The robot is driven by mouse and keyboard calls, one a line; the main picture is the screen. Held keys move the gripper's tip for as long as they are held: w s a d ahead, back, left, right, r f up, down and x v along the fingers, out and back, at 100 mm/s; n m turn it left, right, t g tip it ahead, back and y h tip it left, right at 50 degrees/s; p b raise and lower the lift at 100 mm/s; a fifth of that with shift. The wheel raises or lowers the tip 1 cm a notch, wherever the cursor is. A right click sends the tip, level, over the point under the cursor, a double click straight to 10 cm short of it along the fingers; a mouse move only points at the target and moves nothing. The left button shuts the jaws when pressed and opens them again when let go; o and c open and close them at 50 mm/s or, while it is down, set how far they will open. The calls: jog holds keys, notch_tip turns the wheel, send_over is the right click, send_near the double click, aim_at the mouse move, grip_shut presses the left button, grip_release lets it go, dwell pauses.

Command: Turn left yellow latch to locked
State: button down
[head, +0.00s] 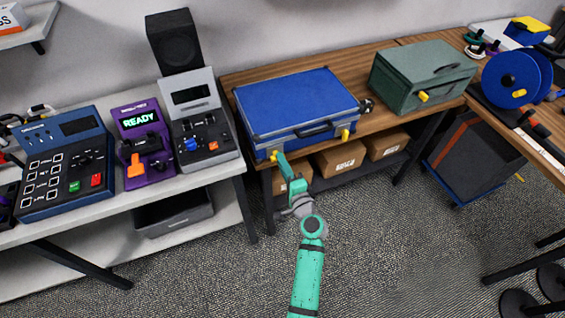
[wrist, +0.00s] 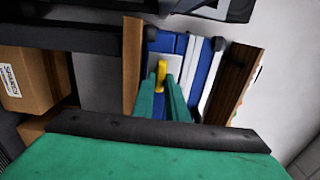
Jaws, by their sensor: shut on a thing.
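A blue hard case (head: 295,100) with silver edges lies closed on the wooden bench. Its front has a dark handle (head: 316,129), a left yellow latch (head: 274,155) and a right yellow latch (head: 345,135). My green gripper (head: 280,157) is at the left latch, at the case's front left corner. In the wrist view my gripper (wrist: 164,88) is shut on the left yellow latch (wrist: 161,70), which stands out between the fingertips. The fingers hide part of the latch, and I cannot tell its exact angle.
A green metal box (head: 420,75) with a yellow latch stands to the right on the bench. Cardboard boxes (head: 340,158) sit on the shelf below. A grey-white table (head: 120,215) with control devices stands left. The floor in front is clear around my arm.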

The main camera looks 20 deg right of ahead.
jog(key=shift+s+d, duration=0.1)
jog(key=c, duration=1.8)
grip_release()
jog(key=shift+o, duration=0.2)
jog(key=s, duration=1.1)
jog(key=shift+d, duration=0.15)
jog(key=shift+w, duration=0.1)
